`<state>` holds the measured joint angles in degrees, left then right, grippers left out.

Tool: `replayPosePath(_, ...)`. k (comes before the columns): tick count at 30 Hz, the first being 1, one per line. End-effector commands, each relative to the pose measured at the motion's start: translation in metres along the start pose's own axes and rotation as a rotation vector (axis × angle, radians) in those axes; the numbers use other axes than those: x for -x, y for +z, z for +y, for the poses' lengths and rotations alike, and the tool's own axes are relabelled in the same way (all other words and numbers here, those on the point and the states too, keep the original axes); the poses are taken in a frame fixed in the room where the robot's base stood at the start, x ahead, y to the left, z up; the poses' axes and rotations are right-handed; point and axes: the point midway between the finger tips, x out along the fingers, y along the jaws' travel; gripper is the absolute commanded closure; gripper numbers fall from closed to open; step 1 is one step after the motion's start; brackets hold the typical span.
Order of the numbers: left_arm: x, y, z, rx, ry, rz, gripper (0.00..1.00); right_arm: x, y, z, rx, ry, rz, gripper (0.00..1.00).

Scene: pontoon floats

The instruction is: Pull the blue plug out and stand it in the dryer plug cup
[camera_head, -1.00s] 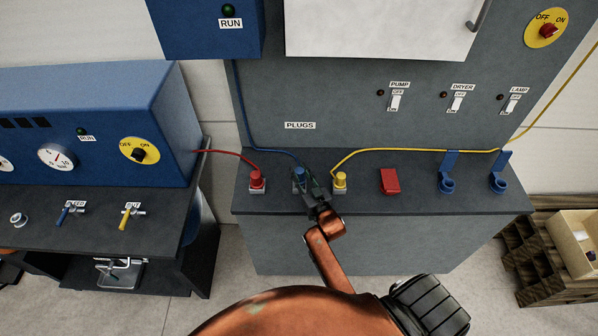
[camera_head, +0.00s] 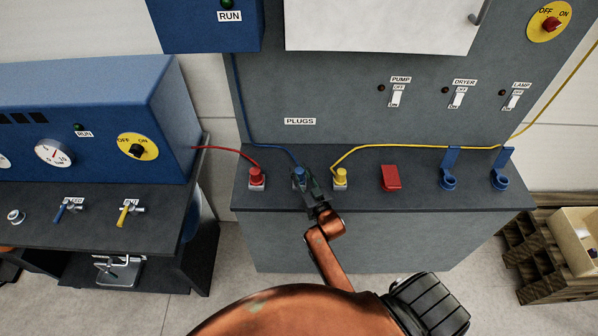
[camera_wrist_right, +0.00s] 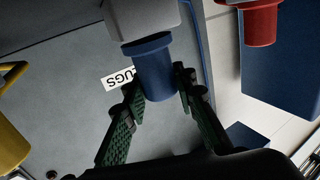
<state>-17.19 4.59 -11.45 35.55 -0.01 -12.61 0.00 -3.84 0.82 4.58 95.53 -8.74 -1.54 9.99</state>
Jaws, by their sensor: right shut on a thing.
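The blue plug (camera_head: 299,174) stands upright at its light socket block on the dark bench, between the red plug (camera_head: 257,176) and the yellow plug (camera_head: 340,177). My right gripper (camera_head: 305,182) is at the blue plug, shut on it. In the right wrist view its green-padded fingers (camera_wrist_right: 160,97) lie on either side of the blue plug (camera_wrist_right: 154,70), which meets the pale socket block (camera_wrist_right: 140,20). Two blue cups stand at the right of the bench: one (camera_head: 448,183) below the DRYER switch, one (camera_head: 499,183) below the LAMP switch. Both look empty. My left gripper is not in view.
A red block (camera_head: 390,178) sits between the yellow plug and the cups. A yellow cable (camera_head: 420,148) runs along the back of the bench behind the cups. A blue cable (camera_head: 247,110) runs up the panel from the blue plug. The bench front is clear.

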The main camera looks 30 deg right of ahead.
Motion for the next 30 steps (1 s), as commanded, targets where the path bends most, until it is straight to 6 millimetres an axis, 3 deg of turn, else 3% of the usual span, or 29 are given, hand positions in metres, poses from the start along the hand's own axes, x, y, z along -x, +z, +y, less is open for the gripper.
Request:
replayPosePath(5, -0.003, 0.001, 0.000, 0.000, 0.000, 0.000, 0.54, 0.000, 0.004, 0.000, 0.000, 0.000, 0.001, 1.00)
replayPosePath(6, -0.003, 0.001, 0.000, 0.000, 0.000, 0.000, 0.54, 0.000, 0.004, 0.000, 0.000, 0.000, 0.002, 0.73)
replayPosePath(14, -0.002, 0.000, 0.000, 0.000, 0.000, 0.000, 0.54, 0.000, 0.004, 0.000, 0.000, 0.000, 0.001, 0.55)
replayPosePath(23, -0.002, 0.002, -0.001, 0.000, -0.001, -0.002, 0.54, 0.002, 0.005, 0.000, 0.000, 0.000, -0.002, 0.54)
replayPosePath(30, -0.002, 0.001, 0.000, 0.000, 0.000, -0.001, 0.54, 0.033, 0.005, 0.001, 0.001, 0.002, -0.003, 0.54)
